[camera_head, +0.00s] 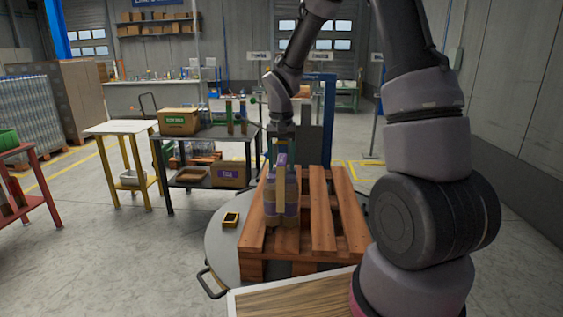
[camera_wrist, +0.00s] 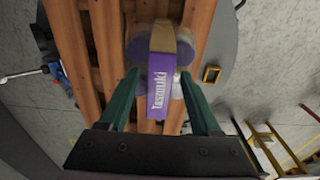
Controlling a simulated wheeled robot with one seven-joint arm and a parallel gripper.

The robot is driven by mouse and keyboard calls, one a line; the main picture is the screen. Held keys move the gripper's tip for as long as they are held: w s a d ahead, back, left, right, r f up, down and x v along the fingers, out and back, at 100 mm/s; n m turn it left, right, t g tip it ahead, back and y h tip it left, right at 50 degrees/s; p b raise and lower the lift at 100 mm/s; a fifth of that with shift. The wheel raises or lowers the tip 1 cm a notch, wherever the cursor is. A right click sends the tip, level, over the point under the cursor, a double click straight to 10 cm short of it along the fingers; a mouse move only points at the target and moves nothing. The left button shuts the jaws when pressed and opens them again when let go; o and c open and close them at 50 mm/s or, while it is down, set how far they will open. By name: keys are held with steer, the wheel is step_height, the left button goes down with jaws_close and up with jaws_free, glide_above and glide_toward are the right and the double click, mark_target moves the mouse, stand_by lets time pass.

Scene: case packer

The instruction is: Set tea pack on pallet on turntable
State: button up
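The tea pack (camera_head: 281,205), purple-labelled bottles with a purple carrier, stands upright on the slatted wooden pallet (camera_head: 322,215). The pallet rests on the round grey turntable (camera_head: 222,250). My gripper (camera_head: 281,152) is directly above the pack, pointing down. In the wrist view the pack's purple band (camera_wrist: 160,92) shows between the two green fingers of my gripper (camera_wrist: 158,75), with gaps on both sides. The fingers are spread and do not appear to grip it. The pack's underside is hidden, but it appears to sit on the slats near the pallet's left side.
A small yellow-and-black item (camera_head: 230,219) lies on the turntable left of the pallet. A dark table (camera_head: 205,133) with boxes and a light table (camera_head: 120,127) stand behind left. A wood-topped surface (camera_head: 300,300) is in front. The rest of the pallet is empty.

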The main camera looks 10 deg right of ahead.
steer(key=shift+r, duration=0.1)
step_height(320, 180, up, 12)
steer(key=s+d+r+t, duration=0.2)
steer(key=s+r, duration=0.2)
steer(key=s, duration=0.3)
steer(key=s+d+r+t+y, duration=0.1)
steer(key=s+d+r+t, duration=0.1)
steer(key=s+r, duration=0.2)
steer(key=s+d+r+t+y, duration=0.1)
steer(key=s+r, duration=0.3)
steer(key=s, duration=0.6)
steer(key=shift+s+d+m+t, duration=0.3)
steer(key=shift+s+d+t, duration=0.15)
steer(key=shift+t, duration=0.35)
